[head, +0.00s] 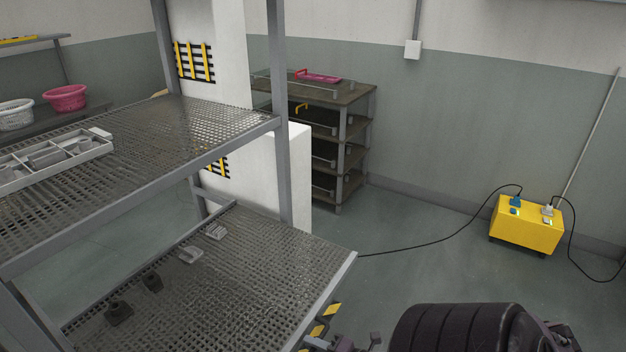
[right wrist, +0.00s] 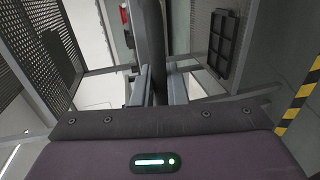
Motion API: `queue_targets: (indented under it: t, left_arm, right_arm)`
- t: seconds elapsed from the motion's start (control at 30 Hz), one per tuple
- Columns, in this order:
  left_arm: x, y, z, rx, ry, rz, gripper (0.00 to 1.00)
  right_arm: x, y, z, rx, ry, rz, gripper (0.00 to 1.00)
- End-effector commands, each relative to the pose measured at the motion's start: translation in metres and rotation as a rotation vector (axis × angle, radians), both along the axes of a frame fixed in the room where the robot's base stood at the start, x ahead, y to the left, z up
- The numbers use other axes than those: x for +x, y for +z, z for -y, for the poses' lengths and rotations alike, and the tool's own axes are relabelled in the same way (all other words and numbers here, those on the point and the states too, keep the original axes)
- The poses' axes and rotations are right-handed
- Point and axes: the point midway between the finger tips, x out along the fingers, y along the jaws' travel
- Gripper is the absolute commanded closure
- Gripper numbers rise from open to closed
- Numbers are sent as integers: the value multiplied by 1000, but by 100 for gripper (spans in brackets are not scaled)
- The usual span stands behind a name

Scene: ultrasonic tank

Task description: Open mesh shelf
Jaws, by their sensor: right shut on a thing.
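The lower mesh shelf (head: 255,265) is a grey perforated panel in a grey metal rack. Its right end sticks out past the rack's upright post. A fixed-looking upper mesh shelf (head: 150,150) is above it. My right gripper (head: 340,344) is at the bottom edge of the head view, beside the lower shelf's outer edge and partly cut off. In the right wrist view my right gripper (right wrist: 160,88) is shut on a dark grey bar (right wrist: 150,40), which looks like the shelf's edge or handle. My left gripper is not in view.
Small dark blocks (head: 120,312) and light pieces (head: 190,253) lie on the lower shelf. A divided grey tray (head: 50,160) is on the upper one. A yellow box (head: 527,224) with cables stands on the floor at right.

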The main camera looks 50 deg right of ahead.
Motion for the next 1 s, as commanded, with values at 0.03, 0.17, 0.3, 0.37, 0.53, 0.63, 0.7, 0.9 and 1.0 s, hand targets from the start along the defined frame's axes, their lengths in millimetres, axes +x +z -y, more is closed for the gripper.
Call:
queue_targets:
  t: [0.03, 0.17, 0.3, 0.37, 0.53, 0.63, 0.7, 0.9, 1.0]
  left_arm:
    - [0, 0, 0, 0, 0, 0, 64]
    - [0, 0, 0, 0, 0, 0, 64]
    - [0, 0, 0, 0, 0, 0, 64]
    - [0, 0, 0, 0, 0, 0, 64]
    - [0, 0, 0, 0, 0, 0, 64]
    - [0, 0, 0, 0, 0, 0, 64]
    - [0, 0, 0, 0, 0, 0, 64]
    - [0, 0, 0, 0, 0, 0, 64]
    - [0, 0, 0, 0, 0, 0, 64]
  right_arm:
    - [0, 0, 0, 0, -1, -1, 100]
    - [0, 0, 0, 0, -1, -1, 81]
    - [0, 0, 0, 0, 0, -1, 70]
    - [0, 0, 0, 0, 0, -1, 70]
    - [-1, 0, 0, 0, 0, -1, 70]
    - [-10, 1, 1, 0, 0, -3, 70]
    - [-20, 3, 1, 1, 1, -4, 70]
    - [-54, 10, 4, 1, 0, -5, 70]
    - [-66, 13, 5, 0, -1, -3, 70]
